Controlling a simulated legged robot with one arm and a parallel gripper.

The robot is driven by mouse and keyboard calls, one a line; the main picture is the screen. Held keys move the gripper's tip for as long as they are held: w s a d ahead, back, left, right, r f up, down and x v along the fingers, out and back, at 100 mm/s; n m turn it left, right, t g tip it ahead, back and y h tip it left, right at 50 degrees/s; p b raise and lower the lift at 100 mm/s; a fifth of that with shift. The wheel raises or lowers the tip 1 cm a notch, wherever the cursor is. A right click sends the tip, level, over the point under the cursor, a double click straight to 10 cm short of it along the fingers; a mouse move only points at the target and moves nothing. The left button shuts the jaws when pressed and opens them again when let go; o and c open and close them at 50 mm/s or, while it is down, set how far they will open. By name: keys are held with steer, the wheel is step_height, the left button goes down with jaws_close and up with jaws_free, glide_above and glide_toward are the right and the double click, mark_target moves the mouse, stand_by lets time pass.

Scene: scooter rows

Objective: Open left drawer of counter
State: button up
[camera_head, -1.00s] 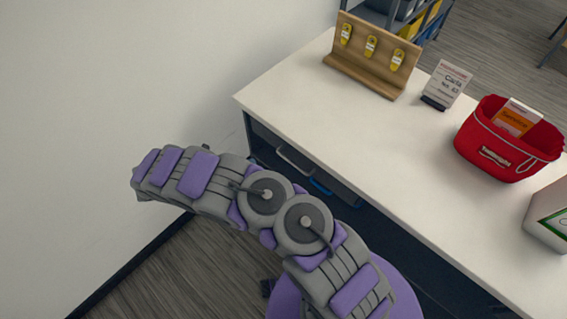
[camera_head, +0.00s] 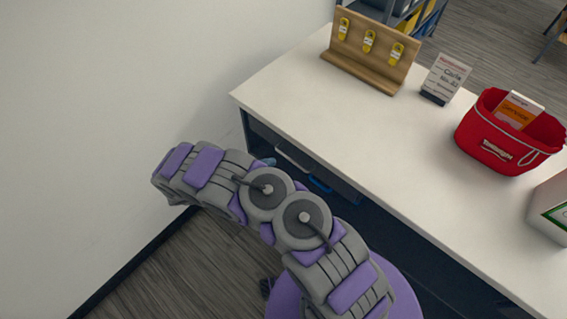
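The counter (camera_head: 330,118) has a white top and a dark front below it. Under its near edge, a pale bar handle (camera_head: 293,156) marks the left drawer front, partly covered by my arm. A blue handle piece (camera_head: 319,184) shows just right of it. The drawer looks closed, though its front is mostly hidden. My purple and grey arm crosses in front of the counter and bends down at the left. My gripper is hidden behind the arm. A small bluish piece shows beside the pale handle; I cannot tell what it is.
On the counter stand a wooden rack (camera_head: 368,55) with yellow tags, a sign card (camera_head: 446,78), a red basket (camera_head: 507,140) and a white box (camera_head: 553,208). A white wall (camera_head: 90,110) closes off the left.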

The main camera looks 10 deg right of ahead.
steer(key=b+x, duration=0.1)
steer(key=x, duration=0.5)
steer(key=shift+d, duration=0.4)
steer(key=shift+c, duration=0.5)
jaws_close()
steer(key=shift+f, duration=0.1)
